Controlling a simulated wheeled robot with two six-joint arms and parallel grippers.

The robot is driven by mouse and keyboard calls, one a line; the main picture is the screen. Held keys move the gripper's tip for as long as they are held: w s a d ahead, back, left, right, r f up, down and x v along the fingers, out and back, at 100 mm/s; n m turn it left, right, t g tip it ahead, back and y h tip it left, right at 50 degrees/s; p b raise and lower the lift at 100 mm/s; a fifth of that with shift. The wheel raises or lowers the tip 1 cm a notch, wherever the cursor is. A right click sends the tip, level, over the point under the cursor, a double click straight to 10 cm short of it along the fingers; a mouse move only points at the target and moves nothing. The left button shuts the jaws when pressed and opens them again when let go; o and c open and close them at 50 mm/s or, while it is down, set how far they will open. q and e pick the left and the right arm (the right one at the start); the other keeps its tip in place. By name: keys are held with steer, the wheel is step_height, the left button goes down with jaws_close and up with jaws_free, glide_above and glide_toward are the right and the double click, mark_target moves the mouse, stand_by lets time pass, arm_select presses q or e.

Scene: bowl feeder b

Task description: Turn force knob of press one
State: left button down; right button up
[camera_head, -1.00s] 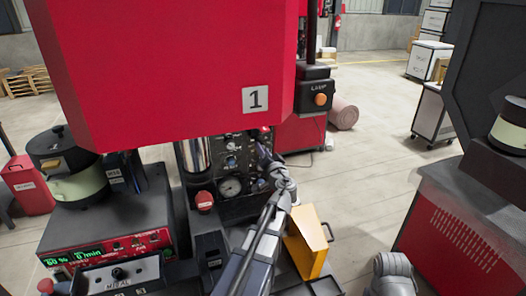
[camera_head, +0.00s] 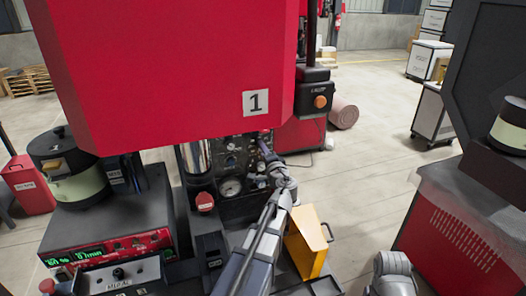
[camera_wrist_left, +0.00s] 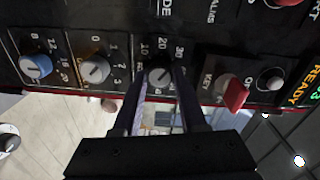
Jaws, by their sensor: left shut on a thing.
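Press one (camera_head: 180,70) is the big red machine with a "1" label, and its dark control panel (camera_head: 230,172) sits below the red housing. My left gripper (camera_head: 264,147) reaches the right side of that panel. In the left wrist view, my left gripper (camera_wrist_left: 160,82) has its two fingers on either side of a small dark knob (camera_wrist_left: 159,74) with a white pointer and a scale including 10, 20 and 30. It is shut on this knob. The knob's sides are partly hidden by the fingers. My right gripper is out of view.
In the left wrist view, a blue knob (camera_wrist_left: 36,67) and a grey knob (camera_wrist_left: 95,70) are left of the held knob. A red key switch (camera_wrist_left: 235,95) is close on the right. A yellow bin (camera_head: 305,242) stands beside my left arm.

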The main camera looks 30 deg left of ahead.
arm_select(q)
steer(key=shift+m, duration=0.8)
steer(key=shift+c, duration=2.3)
jaws_free()
steer(key=v, duration=0.7)
steer(key=shift+s+d, duration=0.2)
steer(key=shift+d, duration=0.15)
